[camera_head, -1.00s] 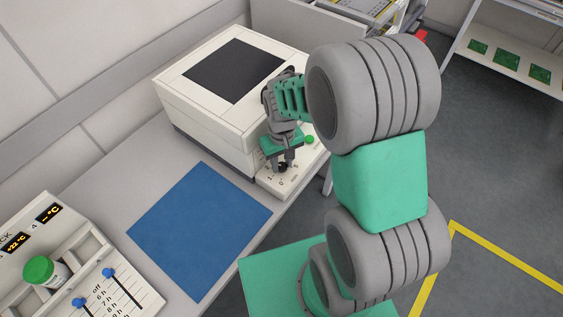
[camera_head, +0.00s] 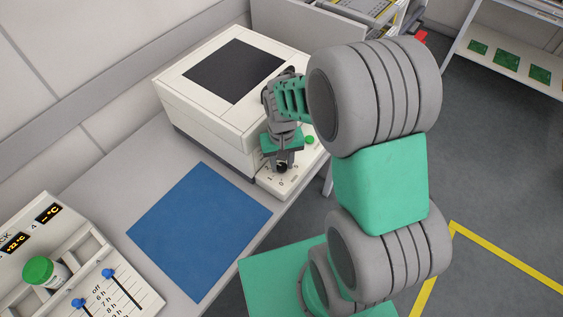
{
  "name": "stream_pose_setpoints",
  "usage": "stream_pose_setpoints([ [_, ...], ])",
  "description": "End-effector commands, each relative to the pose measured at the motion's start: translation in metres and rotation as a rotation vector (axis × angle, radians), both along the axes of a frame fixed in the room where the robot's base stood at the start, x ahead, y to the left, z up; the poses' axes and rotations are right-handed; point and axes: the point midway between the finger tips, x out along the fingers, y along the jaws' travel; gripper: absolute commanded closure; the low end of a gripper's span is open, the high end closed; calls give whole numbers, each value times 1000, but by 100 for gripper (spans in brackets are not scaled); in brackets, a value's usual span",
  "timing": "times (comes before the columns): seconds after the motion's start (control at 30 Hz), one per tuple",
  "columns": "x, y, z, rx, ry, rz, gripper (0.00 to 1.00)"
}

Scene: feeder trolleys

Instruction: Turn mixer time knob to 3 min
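The mixer (camera_head: 200,110) is a white box with a dark square panel on top, standing on the grey bench. A low control panel (camera_head: 262,181) juts from its front right, with printed marks too small to read surely. The black time knob (camera_head: 282,168) sits on this panel; its pointer setting cannot be made out. My gripper (camera_head: 283,161) points down right at the knob, its fingertips over or beside it. The fingers partly hide the knob, and I cannot tell whether they touch or grip it.
A blue mat (camera_head: 200,230) lies flat on the bench in front of the mixer. A unit with blue sliders (camera_head: 108,273) and a green-capped jar (camera_head: 42,272) stand at lower left.

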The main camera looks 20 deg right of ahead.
Motion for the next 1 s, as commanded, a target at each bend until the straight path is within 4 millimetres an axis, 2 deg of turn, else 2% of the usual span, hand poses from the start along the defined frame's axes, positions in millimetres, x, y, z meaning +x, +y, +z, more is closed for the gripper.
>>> stream_pose_setpoints([
  [0.03,0,0,0,0,0,0,62],
  [0.2,0,0,0,0,-1,0,48],
  [0.47,0,0,1,0,-1,0,48],
  [0.57,2,0,12,0,-6,0,48],
  [0.83,1,0,64,0,-5,1,48],
  [1.0,0,0,78,0,-1,1,48],
])
